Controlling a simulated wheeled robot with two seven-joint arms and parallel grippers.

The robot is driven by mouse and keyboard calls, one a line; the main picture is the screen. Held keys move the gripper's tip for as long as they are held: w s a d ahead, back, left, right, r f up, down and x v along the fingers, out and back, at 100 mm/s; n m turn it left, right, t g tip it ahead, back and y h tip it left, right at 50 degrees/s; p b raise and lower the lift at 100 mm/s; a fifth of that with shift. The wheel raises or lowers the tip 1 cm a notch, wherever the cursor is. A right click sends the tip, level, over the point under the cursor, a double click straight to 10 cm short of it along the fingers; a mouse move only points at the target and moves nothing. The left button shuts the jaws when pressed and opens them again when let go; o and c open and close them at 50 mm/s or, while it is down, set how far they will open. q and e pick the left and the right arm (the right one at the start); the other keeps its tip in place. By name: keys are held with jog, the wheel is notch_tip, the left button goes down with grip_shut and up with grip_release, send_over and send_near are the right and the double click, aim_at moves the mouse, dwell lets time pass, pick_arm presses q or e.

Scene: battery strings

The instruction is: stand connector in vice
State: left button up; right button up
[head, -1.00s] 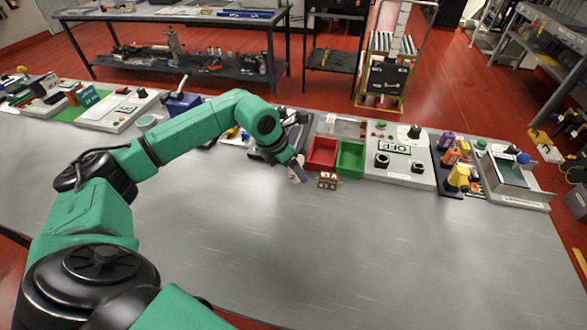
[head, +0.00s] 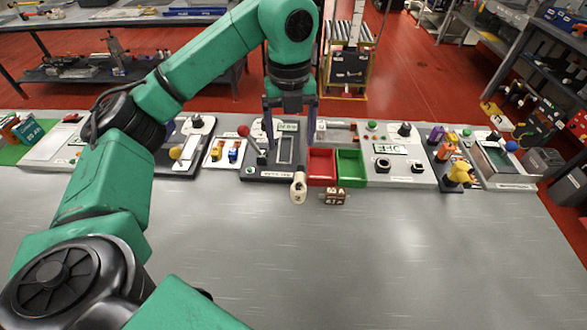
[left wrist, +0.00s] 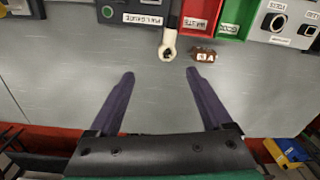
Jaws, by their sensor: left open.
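A cream piece with a round ringed end (head: 298,188), which I take for the connector, rests on the grey bench before the red bin. It also shows in the left wrist view (left wrist: 169,46), beyond my fingertips. My left gripper (head: 289,138) is open and empty, its dark fingers pointing down in the head view, above and behind the cream piece. In the left wrist view the fingers (left wrist: 160,73) are spread, with bare bench between them. I cannot make out the vice now; my left arm covers part of the back left. My right gripper is not in view.
A brown block (head: 335,197) lies right of the cream piece. Behind stand the red bin (head: 320,165), the green bin (head: 350,166) and the pull gauge panel (head: 262,174) with its red-knobbed lever (head: 243,131). The bench front (head: 290,265) is clear.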

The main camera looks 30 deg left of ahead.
pick_arm(q)
jog(key=f, duration=0.2)
jog(key=b, duration=0.3)
send_over(299, 187)
jog(key=f, duration=0.5)
jog(key=shift+s+d+f, duration=0.1)
jog(key=shift+s+d, duration=0.2)
jog(key=shift+s, duration=0.05)
jog(key=shift+w+a+f, duration=0.15)
jog(key=shift+a+f, duration=0.1)
jog(key=shift+f, duration=0.35)
jog(key=shift+w+a+f, duration=0.15)
jog(key=shift+a+f, duration=0.05)
jog(key=shift+f, duration=0.4)
notch_tip(299, 187, down, 4)
jog(key=shift+d+r+p, duration=0.1)
jog(key=shift+d+p, duration=0.05)
jog(key=shift+p, duration=0.45)
jog(key=shift+f, duration=0.25)
jog(key=c, duration=1)
grip_shut()
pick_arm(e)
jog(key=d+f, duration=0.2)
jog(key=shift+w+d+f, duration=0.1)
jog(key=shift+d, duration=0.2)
